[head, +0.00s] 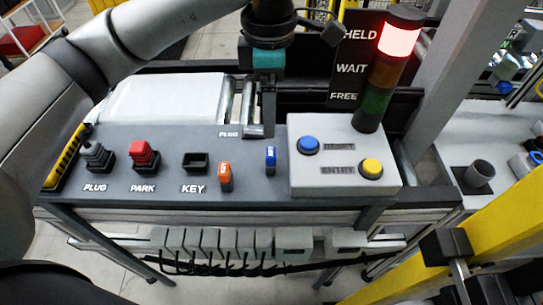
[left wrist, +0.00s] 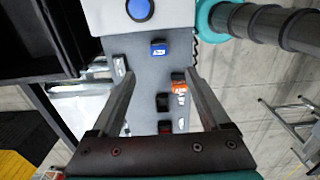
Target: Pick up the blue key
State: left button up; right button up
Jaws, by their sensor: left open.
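The blue key (head: 270,160) stands on the grey console (head: 130,175), right of the orange key (head: 225,178) and left of the raised button box. In the left wrist view the blue key (left wrist: 158,49) shows just beyond the fingertips, between their lines. The orange key (left wrist: 179,87) shows there too, close to the right finger. My left gripper (head: 253,115) is above the rear of the console, behind the blue key in the head view. It also shows in the left wrist view (left wrist: 160,74), open, with nothing between its fingers. My right gripper is not in view.
Left of the keys are the KEY socket (head: 195,163), red PARK switch (head: 144,155) and grey PLUG switch (head: 96,156). The button box (head: 340,130) carries blue and yellow buttons. Behind it stands a signal tower (head: 382,75), lit red beside HELD.

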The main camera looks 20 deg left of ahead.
aim_at(271, 151)
pick_arm(q)
notch_tip(271, 151, down, 12)
jog(key=shift+w+d+f+p, duration=0.1)
jog(key=shift+w+f+p, duration=0.05)
jog(key=shift+p, duration=0.35)
jog(key=shift+c, duration=0.3)
grip_shut()
